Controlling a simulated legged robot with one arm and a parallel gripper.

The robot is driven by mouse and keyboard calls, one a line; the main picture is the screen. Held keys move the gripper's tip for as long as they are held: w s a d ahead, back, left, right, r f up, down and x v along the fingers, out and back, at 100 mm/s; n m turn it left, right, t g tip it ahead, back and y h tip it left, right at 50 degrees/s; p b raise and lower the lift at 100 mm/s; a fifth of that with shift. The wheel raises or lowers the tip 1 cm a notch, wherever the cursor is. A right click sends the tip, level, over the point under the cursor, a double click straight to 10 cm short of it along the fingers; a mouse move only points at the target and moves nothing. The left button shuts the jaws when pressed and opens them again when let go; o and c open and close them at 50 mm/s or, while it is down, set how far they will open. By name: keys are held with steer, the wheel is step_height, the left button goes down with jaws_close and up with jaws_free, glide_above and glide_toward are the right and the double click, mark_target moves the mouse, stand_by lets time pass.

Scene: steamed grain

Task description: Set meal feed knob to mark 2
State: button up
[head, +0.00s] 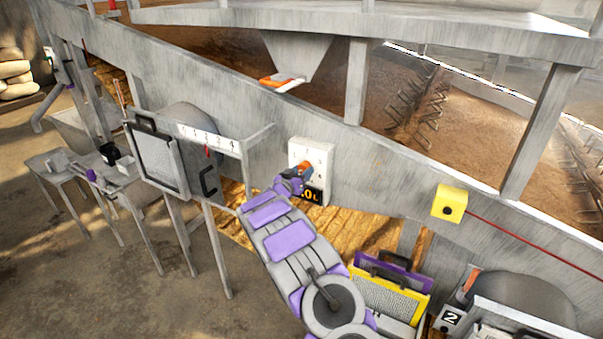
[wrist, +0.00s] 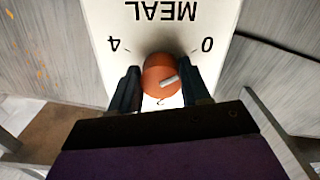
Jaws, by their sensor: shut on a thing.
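The meal feed knob (wrist: 158,72) is orange-red and round, with a short pale pointer line. It sits on a white panel (wrist: 185,30) printed MEAL, seen upside down in the wrist view. Marks 4 and 0 show to the left and right above the knob; a small partial mark shows just below it. The pointer slants up to the right, towards the 0 side. My gripper (wrist: 160,88) has one dark finger on each side of the knob and is shut on it. In the head view, the knob (head: 305,169) is partly hidden by my gripper (head: 296,180).
The panel (head: 299,150) is fixed to a long grey beam. A black plate with orange characters (head: 312,196) sits just below. A yellow box (head: 449,204) with a red cord is to the right. A numbered scale (head: 208,138) and screen frame stand to the left.

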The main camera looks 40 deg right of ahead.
steer(key=shift+a, duration=0.1)
steer(key=shift+w+f+m, duration=0.1)
steer(key=shift+f+m, duration=0.05)
steer(key=shift+m, duration=0.85)
steer(key=m+b, duration=0.1)
steer(key=m, duration=0.2)
steer(key=shift+m, duration=0.4)
steer(key=m+b, duration=0.2)
steer(key=shift+w+m, duration=0.1)
steer(key=shift+m, duration=0.2)
steer(key=m+b, duration=0.2)
steer(key=m, duration=0.1)
steer(key=shift+a+f+m+b, duration=0.1)
steer(key=shift+f+m+b, duration=0.05)
steer(key=shift+m+b, duration=0.25)
steer(key=m+b, duration=0.3)
steer(key=shift+m, duration=0.3)
steer(key=m+b, duration=0.2)
steer(key=shift+m, duration=0.3)
steer(key=shift+r+m+b, duration=0.2)
steer(key=shift+m+b, duration=0.55)
steer(key=shift+m, duration=1.85)
